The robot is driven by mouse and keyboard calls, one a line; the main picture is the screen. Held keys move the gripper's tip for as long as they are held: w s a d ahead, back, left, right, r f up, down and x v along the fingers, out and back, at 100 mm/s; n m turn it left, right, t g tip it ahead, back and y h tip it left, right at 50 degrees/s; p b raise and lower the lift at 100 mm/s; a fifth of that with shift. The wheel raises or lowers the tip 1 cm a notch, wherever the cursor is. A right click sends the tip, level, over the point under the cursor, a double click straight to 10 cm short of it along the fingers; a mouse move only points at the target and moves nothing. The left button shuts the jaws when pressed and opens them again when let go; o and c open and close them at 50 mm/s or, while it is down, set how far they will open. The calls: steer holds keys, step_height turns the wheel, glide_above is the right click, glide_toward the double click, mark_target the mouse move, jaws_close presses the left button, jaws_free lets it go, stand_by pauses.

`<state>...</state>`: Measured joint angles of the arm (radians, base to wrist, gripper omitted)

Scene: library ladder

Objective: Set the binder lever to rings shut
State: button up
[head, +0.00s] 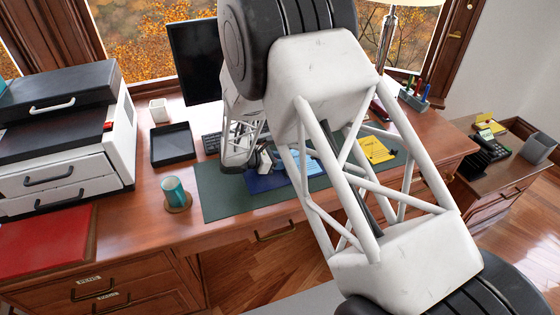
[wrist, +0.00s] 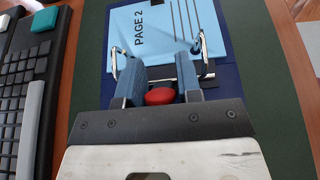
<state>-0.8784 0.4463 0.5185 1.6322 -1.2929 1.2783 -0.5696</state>
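In the wrist view, the open navy binder (wrist: 228,90) lies flat with light blue sheets marked PAGE 2 (wrist: 158,22). Chrome rings (wrist: 203,50) stand at both ends of its mechanism; whether they are parted is unclear. The lever's red knob (wrist: 160,96) sits between the blue fingers of my gripper (wrist: 162,66). The lever's shaft is mostly hidden. In the head view, the binder (head: 262,183) lies on the green desk mat, and my gripper (head: 266,165) is small above its left part.
A keyboard (head: 211,143) and monitor (head: 195,60) are behind the binder. A teal mug (head: 175,190) and black tray (head: 172,144) stand left of the mat (head: 222,200). A yellow sheet (head: 376,150) lies to the right. The mat's front left part is clear.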

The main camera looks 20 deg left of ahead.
steer(key=c, duration=0.5)
steer(key=shift+w, duration=0.1)
steer(key=shift+w+d+g+y, duration=0.15)
steer(key=shift+d+g+y, duration=0.05)
steer(key=shift+g+y, duration=0.65)
steer(key=o, duration=0.6)
steer(key=shift+o, duration=0.2)
steer(key=shift+r, duration=0.1)
steer(key=shift+v, duration=3.9)
